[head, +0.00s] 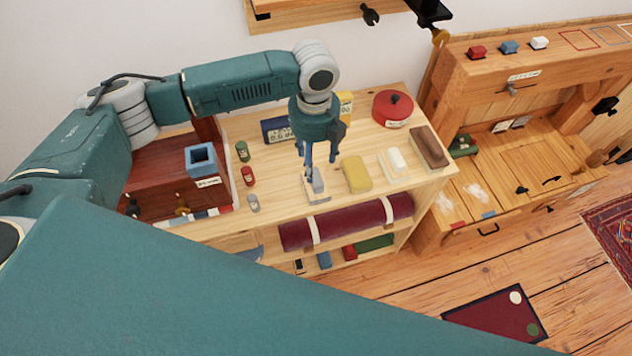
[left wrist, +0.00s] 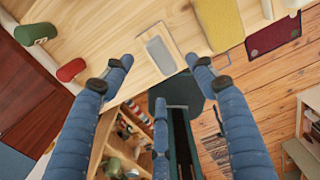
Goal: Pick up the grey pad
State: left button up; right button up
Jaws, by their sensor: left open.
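The grey pad (head: 317,184) is a small rounded grey block lying on a pale little board (head: 311,198) near the front edge of the wooden bench top. The left wrist view also shows the grey pad (left wrist: 159,52) on its board. My left gripper (head: 320,160) points down just over the pad, open and empty. In the left wrist view its fingertips (left wrist: 160,62) stand apart on either side of the pad. The exact height gap is hard to tell. My right gripper is not in view.
A yellow block (head: 357,174) stands close to the right of the pad. A white block (head: 396,160), brown block (head: 428,147) and red round tin (head: 393,108) lie farther right. A maroon roll (head: 347,220) sits below the front edge.

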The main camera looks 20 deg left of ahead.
aim_at(315, 177)
pick_arm(q)
notch_tip(315, 177, down, 3)
jog(key=shift+f, duration=0.1)
jog(key=shift+s+f+p, duration=0.1)
jog(key=shift+f+p, duration=0.1)
jog(key=shift+p, duration=0.25)
jog(key=f, duration=0.1)
jog(key=f+p, duration=0.1)
jog(key=f, duration=0.1)
jog(key=shift+s+f, duration=0.25)
jog(key=shift+f, duration=0.05)
jog(key=shift+f+p, duration=0.3)
jog(key=shift+f, duration=0.25)
jog(key=shift+w, duration=0.1)
jog(key=c, duration=1.3)
jog(key=shift+r, duration=0.1)
notch_tip(315, 177, up, 20)
jog(key=b, duration=0.3)
jog(key=shift+b, duration=0.4)
jog(key=shift+c, duration=0.2)
